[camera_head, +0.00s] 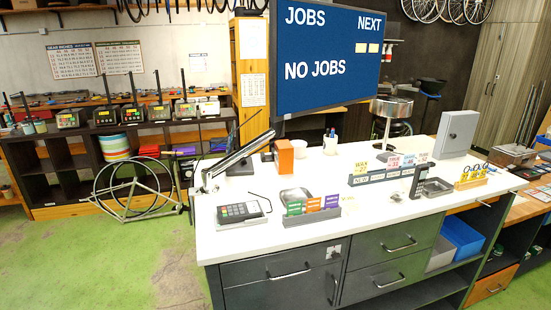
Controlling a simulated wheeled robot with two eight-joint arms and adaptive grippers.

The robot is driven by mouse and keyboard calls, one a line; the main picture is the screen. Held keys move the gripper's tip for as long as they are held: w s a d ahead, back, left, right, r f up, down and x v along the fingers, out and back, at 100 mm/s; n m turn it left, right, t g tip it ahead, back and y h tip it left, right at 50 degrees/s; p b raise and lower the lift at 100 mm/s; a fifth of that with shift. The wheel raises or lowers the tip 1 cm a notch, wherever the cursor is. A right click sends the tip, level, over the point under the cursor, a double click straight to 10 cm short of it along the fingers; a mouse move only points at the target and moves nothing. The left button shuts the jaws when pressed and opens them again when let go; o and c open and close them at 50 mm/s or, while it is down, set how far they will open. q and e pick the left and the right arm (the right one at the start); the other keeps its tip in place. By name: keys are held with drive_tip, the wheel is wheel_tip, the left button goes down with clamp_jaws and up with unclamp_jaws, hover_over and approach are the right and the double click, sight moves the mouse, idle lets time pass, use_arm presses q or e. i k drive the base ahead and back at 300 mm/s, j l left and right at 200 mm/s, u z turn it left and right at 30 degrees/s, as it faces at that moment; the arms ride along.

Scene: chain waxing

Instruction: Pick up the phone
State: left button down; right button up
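No object is plainly a phone at this size. A flat device with a dark face and rows of small keys (240,212) lies on the left front part of the white counter (330,237). I cannot tell whether it is a phone or another keypad device. Neither of my grippers is in view, and nothing is seen touching the device.
A jointed lamp-like arm (242,151) stands behind the device. A metal tray (296,194) and coloured card packs (313,205) sit to its right. An orange box (284,156) is farther back. A large screen (325,95) hangs above. Green floor (110,265) is open at left.

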sight(418, 181)
drive_tip(key=i+l, duration=0.15)
drive_tip(key=l, duration=0.3)
drive_tip(key=i+l+u, duration=0.1)
drive_tip(key=l, duration=0.3)
drive_tip(key=i+l+u, duration=0.1)
drive_tip(key=l, duration=0.35)
